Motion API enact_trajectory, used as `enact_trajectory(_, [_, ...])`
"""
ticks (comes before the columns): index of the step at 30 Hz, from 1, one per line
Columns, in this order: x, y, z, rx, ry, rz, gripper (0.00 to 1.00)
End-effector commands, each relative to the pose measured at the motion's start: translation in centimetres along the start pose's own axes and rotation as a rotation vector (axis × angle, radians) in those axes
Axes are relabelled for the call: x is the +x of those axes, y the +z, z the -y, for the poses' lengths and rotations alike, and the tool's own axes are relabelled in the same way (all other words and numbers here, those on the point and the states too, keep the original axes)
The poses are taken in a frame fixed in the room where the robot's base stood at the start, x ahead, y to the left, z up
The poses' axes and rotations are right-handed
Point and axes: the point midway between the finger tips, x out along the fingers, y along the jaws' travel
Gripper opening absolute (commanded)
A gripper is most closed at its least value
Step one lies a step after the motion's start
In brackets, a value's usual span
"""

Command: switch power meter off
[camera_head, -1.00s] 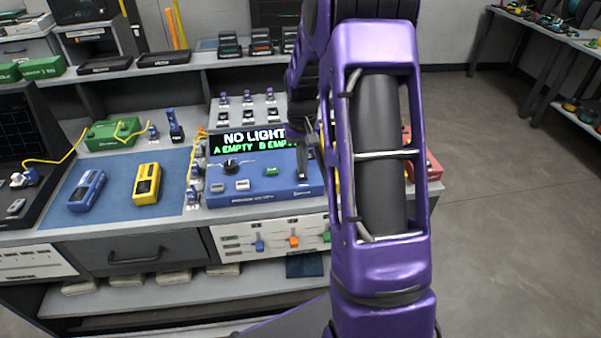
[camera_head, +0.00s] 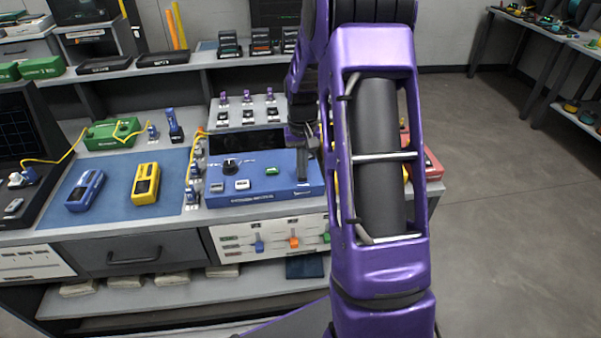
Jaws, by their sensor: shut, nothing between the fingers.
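The power meter is a blue box (camera_head: 262,194) on the bench, with a dial (camera_head: 231,165), pale buttons and a small green button (camera_head: 272,171) on its sloped front. Its wide display (camera_head: 240,145) is dark, with no text showing. My gripper (camera_head: 303,181) is shut and empty, pointing down at the right part of the meter's front panel. Its fingertips are at or just above the panel; whether they touch cannot be told. They hide whatever control lies under them, and my arm covers the area right of the meter.
A blue handheld device (camera_head: 85,191) and a yellow one (camera_head: 146,184) lie on the blue mat left of the meter. Small connectors and a yellow cable stand close to its left side. A red box (camera_head: 433,167) is partly behind my arm.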

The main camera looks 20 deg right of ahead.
Motion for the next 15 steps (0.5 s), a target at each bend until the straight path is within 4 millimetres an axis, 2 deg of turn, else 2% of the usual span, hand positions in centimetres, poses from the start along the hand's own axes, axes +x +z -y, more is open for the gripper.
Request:
enact_trajectory(5, [-0.2, 0.0, 0.0, 0.000, 0.000, -0.001, 0.00])
enact_trajectory(15, [-2.9, 0.0, 0.0, 0.000, 0.000, -0.001, 0.00])
